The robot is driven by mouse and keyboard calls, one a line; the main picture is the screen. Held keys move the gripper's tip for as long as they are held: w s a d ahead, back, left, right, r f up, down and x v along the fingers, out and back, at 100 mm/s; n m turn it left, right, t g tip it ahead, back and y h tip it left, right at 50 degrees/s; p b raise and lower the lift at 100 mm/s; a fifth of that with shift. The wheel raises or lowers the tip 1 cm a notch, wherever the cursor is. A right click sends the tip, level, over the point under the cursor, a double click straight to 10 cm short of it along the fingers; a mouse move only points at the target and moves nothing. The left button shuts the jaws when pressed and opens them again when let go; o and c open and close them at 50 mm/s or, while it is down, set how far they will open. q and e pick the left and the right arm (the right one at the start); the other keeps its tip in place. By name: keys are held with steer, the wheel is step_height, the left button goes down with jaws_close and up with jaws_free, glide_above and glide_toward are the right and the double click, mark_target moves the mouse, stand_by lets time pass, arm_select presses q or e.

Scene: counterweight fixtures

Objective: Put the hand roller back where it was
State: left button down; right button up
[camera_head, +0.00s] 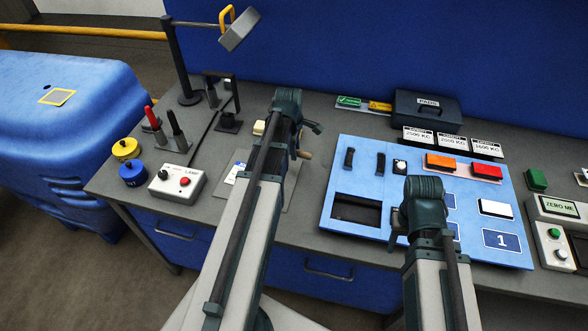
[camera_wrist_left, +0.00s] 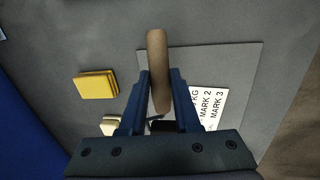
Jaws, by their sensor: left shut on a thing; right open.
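The hand roller's wooden handle (camera_wrist_left: 157,55) stands between the fingers of my left gripper (camera_wrist_left: 160,90) in the left wrist view. The left gripper is shut on it. In the head view the brown handle (camera_head: 304,154) shows just below my left gripper (camera_head: 302,136), over the counter near a grey mat (camera_head: 286,196). The rest of the roller is hidden by the gripper; I cannot tell whether it touches the surface. My right gripper (camera_head: 395,238) is open near the blue panel's left part, its fingers mostly hidden by my arm.
A card (camera_wrist_left: 212,105) reading MARK 2 and MARK 3 lies on the mat. A yellow pad (camera_wrist_left: 97,85) lies beside the mat. A lamp switch box (camera_head: 177,184), blue weight (camera_head: 133,174) and yellow weight (camera_head: 126,149) stand left. The blue panel (camera_head: 340,180) is right.

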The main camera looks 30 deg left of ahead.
arm_select(q)
steer(key=shift+f+b, duration=0.95)
steer(key=shift+f, duration=0.65)
arm_select(e)
steer(key=shift+f, duration=1.55)
arm_select(q)
steer(key=shift+f, duration=0.1)
arm_select(e)
steer(key=shift+f, duration=0.1)
arm_select(q)
step_height(320, 180, down, 3)
steer(key=b, duration=0.3)
steer(key=shift+f+b, duration=0.2)
steer(key=shift+b, duration=0.15)
arm_select(e)
step_height(320, 180, down, 4)
steer(key=shift+r, duration=0.25)
arm_select(q)
steer(key=shift+f+b, duration=0.3)
steer(key=shift+f, duration=0.05)
arm_select(e)
steer(key=shift+f, duration=0.3)
arm_select(q)
steer(key=c, duration=0.6)
jaws_free()
